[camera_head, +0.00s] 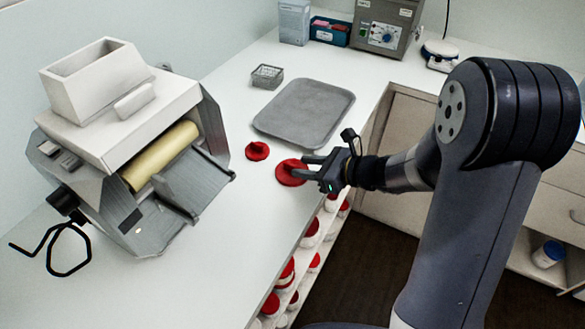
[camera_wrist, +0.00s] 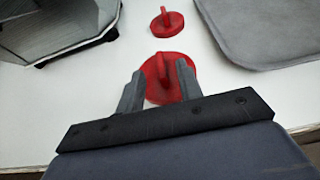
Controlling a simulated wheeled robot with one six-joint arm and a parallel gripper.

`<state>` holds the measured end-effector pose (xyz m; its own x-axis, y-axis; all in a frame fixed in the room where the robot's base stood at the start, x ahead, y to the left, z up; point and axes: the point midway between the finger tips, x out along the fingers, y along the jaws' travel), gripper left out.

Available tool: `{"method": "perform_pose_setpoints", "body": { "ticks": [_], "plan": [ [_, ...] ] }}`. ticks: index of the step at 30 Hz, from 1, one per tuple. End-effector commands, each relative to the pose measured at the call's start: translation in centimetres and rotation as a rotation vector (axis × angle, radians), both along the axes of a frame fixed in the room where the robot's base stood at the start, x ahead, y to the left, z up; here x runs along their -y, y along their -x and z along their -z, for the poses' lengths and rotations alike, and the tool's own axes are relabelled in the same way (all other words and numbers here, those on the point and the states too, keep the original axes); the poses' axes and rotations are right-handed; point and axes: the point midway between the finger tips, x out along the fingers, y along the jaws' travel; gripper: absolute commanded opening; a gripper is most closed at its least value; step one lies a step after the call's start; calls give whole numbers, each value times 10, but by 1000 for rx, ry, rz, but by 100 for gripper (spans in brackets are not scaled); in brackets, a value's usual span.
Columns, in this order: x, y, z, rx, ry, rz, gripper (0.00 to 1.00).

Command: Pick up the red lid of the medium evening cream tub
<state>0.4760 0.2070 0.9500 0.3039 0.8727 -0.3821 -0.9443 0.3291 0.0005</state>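Two red lids with upright handles lie on the white counter. The larger red lid (camera_head: 287,179) is near the counter's front edge; it also shows in the wrist view (camera_wrist: 178,60). The smaller red lid (camera_head: 257,152) lies further left, and at the top of the wrist view (camera_wrist: 167,22). No label shows which is the medium one. My gripper (camera_head: 303,167) is open over the larger lid. In the wrist view its fingers (camera_wrist: 159,72) stand on either side of that lid's handle with gaps visible. The handle does not look gripped.
A grey tray (camera_head: 305,112) and a small wire basket (camera_head: 267,77) lie behind the lids. A roller mill (camera_head: 130,150) stands at left. Red-lidded tubs (camera_head: 311,232) sit on shelves below the counter edge. A grey device (camera_head: 385,28) stands at the back.

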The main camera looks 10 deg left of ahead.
Motion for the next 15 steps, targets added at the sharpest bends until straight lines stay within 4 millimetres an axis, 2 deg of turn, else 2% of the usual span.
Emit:
{"method": "perform_pose_setpoints", "body": {
  "ticks": [6,14,15],
  "plan": [
    [-23,-8,10,-1,1,-2,35],
    [-24,-10,12,1,1,0,35],
    [-24,-10,12,0,1,0,32]
  ]
}}
